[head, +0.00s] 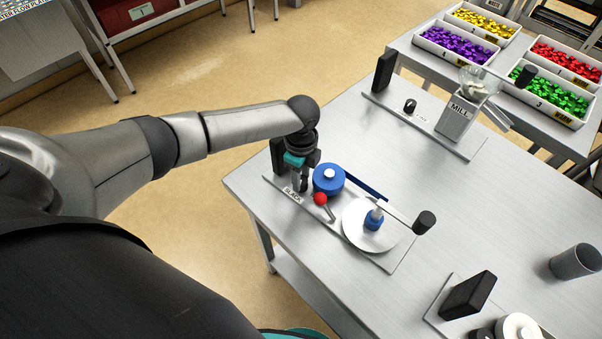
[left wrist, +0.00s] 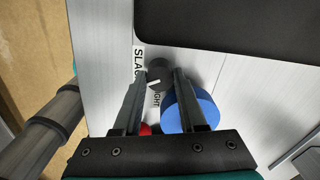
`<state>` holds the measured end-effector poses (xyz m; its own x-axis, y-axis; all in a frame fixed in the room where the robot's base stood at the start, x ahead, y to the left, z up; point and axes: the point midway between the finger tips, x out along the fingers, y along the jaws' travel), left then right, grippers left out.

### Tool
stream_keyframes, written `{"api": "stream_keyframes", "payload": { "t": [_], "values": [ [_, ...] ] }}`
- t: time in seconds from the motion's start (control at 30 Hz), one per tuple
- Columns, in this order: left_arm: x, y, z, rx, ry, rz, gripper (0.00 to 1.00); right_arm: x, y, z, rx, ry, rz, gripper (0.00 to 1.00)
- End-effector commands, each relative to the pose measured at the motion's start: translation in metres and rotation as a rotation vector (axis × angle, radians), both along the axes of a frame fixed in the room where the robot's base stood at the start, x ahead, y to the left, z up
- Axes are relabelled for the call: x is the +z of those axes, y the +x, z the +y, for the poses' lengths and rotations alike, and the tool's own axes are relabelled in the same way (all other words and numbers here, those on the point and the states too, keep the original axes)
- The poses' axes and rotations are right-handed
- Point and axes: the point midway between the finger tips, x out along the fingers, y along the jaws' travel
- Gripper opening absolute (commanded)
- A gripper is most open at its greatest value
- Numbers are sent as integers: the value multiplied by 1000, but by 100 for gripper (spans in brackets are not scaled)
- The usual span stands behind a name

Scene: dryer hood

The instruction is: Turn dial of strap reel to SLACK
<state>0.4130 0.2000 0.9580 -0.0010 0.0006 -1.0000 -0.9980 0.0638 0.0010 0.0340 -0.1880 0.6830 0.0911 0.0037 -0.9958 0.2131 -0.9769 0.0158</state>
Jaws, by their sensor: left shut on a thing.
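The strap reel is on a grey base plate (head: 383,262) at the table's near left corner, with a blue drum (head: 329,179), a red-knobbed lever (head: 320,199) and a white disc (head: 362,232). My left gripper (head: 303,184) is low over the plate's left end. In the left wrist view, its fingers straddle a dark round dial (left wrist: 158,70) with a white mark, and it is shut on this dial. The SLACK label (left wrist: 138,60) is left of the dial and a partly hidden TIGHT label (left wrist: 157,98) is below it. Which label the mark points to is unclear. My right gripper is out of view.
A black block (left wrist: 240,20) stands close to the dial. A crank with a black handle (head: 424,222) sticks out over the disc. A mill (head: 457,118) stands farther back, a grey cup (head: 575,262) at right. The table's middle is clear.

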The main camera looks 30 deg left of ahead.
Motion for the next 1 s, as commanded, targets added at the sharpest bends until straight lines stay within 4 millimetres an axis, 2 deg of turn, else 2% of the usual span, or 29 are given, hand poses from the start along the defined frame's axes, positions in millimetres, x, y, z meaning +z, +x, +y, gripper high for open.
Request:
{"api": "stream_keyframes", "payload": {
  "t": [0.2,0.5,1.0],
  "values": [
    [1,1,-1,-189,-3,-4,0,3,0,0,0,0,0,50],
    [1,1,-2,-378,-4,-5,0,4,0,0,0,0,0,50],
    [1,1,-2,-472,-4,-5,0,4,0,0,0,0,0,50]
  ]
}}
